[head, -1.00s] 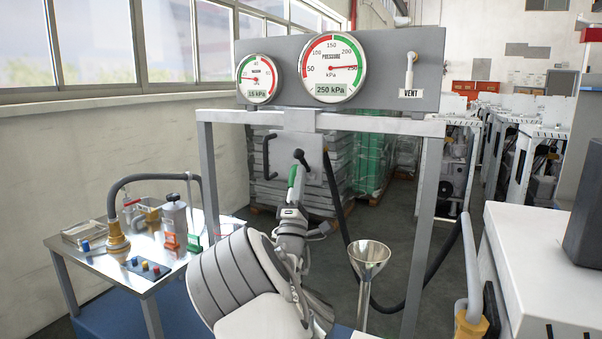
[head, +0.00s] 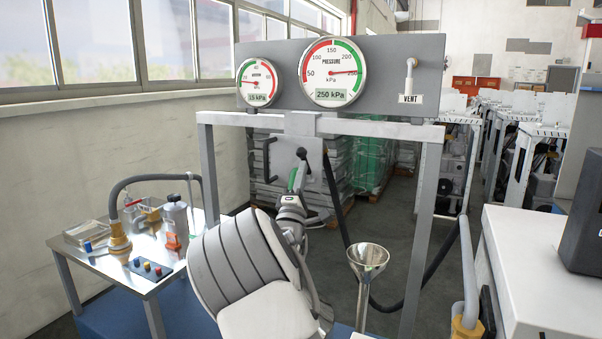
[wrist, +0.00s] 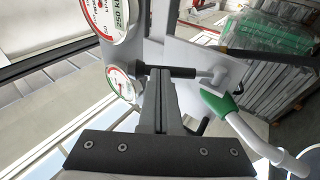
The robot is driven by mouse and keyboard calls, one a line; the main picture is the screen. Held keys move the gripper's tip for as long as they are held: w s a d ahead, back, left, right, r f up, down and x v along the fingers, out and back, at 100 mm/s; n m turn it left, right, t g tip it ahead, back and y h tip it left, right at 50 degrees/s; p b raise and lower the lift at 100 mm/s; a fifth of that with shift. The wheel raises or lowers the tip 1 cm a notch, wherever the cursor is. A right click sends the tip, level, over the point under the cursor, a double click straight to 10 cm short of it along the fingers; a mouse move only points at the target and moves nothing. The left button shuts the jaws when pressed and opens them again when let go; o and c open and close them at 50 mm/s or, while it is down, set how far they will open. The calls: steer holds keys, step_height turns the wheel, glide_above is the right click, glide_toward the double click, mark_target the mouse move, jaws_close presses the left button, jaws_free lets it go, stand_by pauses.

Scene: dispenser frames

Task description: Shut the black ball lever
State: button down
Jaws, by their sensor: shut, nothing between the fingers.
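The black ball lever (head: 301,153) is on a grey plate (head: 283,163) under the gauge panel. In the wrist view the lever (wrist: 185,72) lies across the picture, its ball end by my fingertips. My gripper (wrist: 159,72) is shut and empty, its tips overlapping the lever in that view; I cannot tell whether they touch. In the head view my arm hides most of the gripper. A green-handled nozzle (wrist: 218,103) hangs at the plate close to the lever.
The panel above carries two gauges, 15 kPa (head: 257,83) and 250 kPa (head: 332,71), and a VENT lever (head: 410,75). A metal funnel (head: 368,262) stands right of my arm. A side table (head: 110,262) with several items is at left.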

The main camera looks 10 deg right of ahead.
steer(key=shift+w+d+r+m+g+p, duration=0.2)
steer(key=shift+r+g+p, duration=0.25)
steer(key=shift+r+p, duration=0.15)
steer(key=shift+w+d+r+m+g+p, duration=0.1)
steer(key=shift+r+m+g+p, duration=0.1)
steer(key=shift+r+g+p, duration=0.4)
steer(key=g+p, duration=0.1)
steer(key=p, duration=0.1)
steer(key=w+r+p, duration=0.1)
steer(key=p, duration=0.1)
steer(key=shift+d+m+g+y+p, duration=0.3)
steer(key=shift+d+g+y, duration=0.05)
steer(key=shift+y, duration=0.05)
steer(key=w+g+p, duration=0.1)
steer(key=p, duration=0.1)
steer(key=d+p, duration=0.1)
steer(key=p, duration=0.1)
steer(key=shift+w+d+r+g, duration=0.15)
steer(key=shift+w+r+g, duration=0.05)
steer(key=shift+w+g, duration=0.2)
steer(key=shift+r, duration=0.15)
steer(key=shift+s, duration=0.15)
